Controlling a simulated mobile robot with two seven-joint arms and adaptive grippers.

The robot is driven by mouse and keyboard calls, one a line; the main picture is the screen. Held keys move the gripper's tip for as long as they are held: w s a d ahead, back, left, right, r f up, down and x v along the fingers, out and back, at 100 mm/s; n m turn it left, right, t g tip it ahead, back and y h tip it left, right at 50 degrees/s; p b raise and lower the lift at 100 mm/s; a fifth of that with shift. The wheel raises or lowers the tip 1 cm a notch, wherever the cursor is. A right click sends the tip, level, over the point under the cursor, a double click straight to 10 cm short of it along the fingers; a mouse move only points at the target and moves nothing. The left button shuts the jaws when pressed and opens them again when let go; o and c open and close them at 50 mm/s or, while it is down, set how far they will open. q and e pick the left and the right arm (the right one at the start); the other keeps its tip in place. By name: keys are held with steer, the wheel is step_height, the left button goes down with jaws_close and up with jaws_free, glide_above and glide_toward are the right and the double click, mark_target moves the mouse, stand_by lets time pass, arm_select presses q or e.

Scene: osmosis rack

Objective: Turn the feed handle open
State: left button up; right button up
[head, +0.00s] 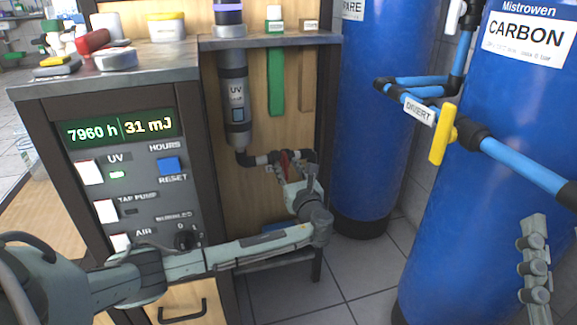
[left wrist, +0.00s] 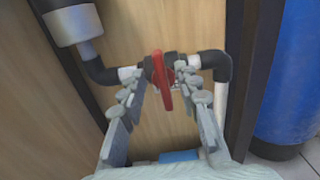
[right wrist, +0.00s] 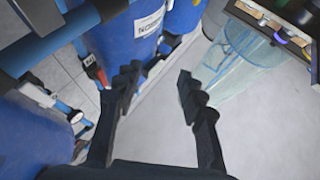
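A red valve handle (left wrist: 161,80) sits on a dark valve in a short black-and-white pipe run below the grey UV cylinder. It also shows small in the head view (head: 285,163), partly hidden by my left gripper (head: 300,185). No label on it is readable. In the left wrist view, my left gripper (left wrist: 160,76) is open, with one finger on each side of the red handle. Gaps show beside the handle; whether a finger touches it I cannot tell. My right gripper (right wrist: 158,78) is open and empty, away from the red handle.
A cabinet side panel (head: 100,75) with a lit display and switches stands at left. The UV cylinder (head: 235,100) hangs above the pipes. A yellow handle (head: 443,134) by a DIVERT label sits on blue piping. The blue CARBON tank (head: 480,210) stands at right.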

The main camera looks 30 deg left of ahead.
arm_select(q)
steer(key=shift+x, duration=0.9)
arm_select(e)
steer(key=shift+s+d+r+t, duration=0.15)
steer(key=shift+s+r+t, duration=0.05)
steer(key=shift+r+t, duration=0.15)
arm_select(q)
steer(key=shift+c, duration=0.6)
jaws_close()
